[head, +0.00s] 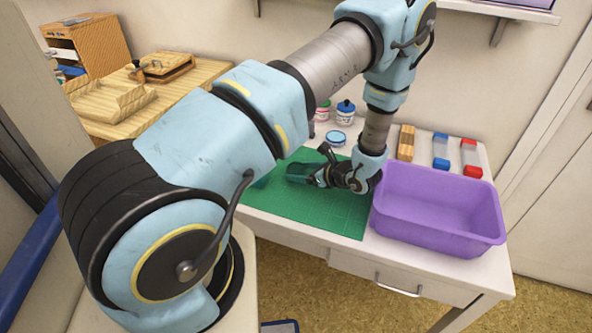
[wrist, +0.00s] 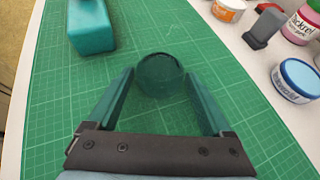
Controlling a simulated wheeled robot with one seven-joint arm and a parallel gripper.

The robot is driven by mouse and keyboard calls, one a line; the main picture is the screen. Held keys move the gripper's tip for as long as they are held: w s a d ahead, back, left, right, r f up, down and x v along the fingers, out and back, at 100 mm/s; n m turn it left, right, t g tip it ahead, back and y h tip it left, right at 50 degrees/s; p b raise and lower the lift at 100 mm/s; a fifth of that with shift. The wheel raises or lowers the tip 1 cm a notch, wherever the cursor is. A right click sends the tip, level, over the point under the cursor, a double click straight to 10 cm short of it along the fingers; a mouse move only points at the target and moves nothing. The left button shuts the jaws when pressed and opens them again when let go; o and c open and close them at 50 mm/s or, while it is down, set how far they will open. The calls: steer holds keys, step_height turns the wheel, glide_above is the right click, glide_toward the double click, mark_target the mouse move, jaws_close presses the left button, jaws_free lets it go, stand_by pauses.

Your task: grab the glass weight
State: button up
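The glass weight (wrist: 160,76) is a clear, dark-green-looking dome on the green cutting mat (wrist: 222,88) in the wrist view. My gripper (wrist: 159,80) is open, with one finger on each side of the weight's near part. The weight lies between and slightly beyond the fingertips; I cannot tell whether either finger touches it. In the head view my gripper (head: 300,173) is low over the mat (head: 335,215), and the weight cannot be made out there.
A teal block (wrist: 92,30) stands left of the weight. A blue-lidded tin (wrist: 297,80), grey stamp (wrist: 264,27) and pink bottle (wrist: 303,22) stand to the right. A purple bin (head: 440,238) is right of the mat. The mat's front part is clear.

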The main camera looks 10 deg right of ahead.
steer(key=c, duration=1.2)
steer(key=shift+r, duration=0.2)
